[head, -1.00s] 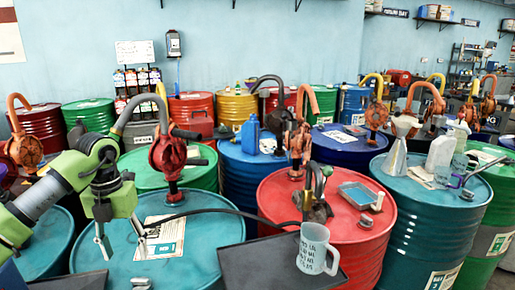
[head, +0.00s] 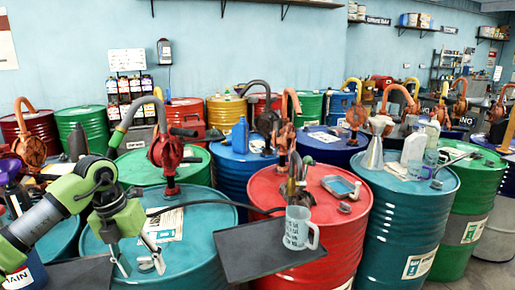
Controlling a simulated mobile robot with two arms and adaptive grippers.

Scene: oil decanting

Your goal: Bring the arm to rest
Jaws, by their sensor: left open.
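My left gripper (head: 136,259) is open and empty. It points down over the near teal drum (head: 205,240) at the left, in front of the red rotary pump (head: 168,152). Its green arm comes in from the left edge. A small grey metal piece (head: 147,264) lies on the drum top beside the fingers; I cannot tell if they touch. A frosted measuring jug (head: 298,230) stands upright on the dark tray (head: 240,262), apart from the gripper. My right gripper is not in view.
A red drum (head: 265,190) with a pump and a small blue tray (head: 341,187) stands behind the jug. A teal drum (head: 400,215) at right carries a metal funnel (head: 375,150) and a pale jug (head: 413,148). A black hose (head: 215,204) runs from the pump towards the red drum.

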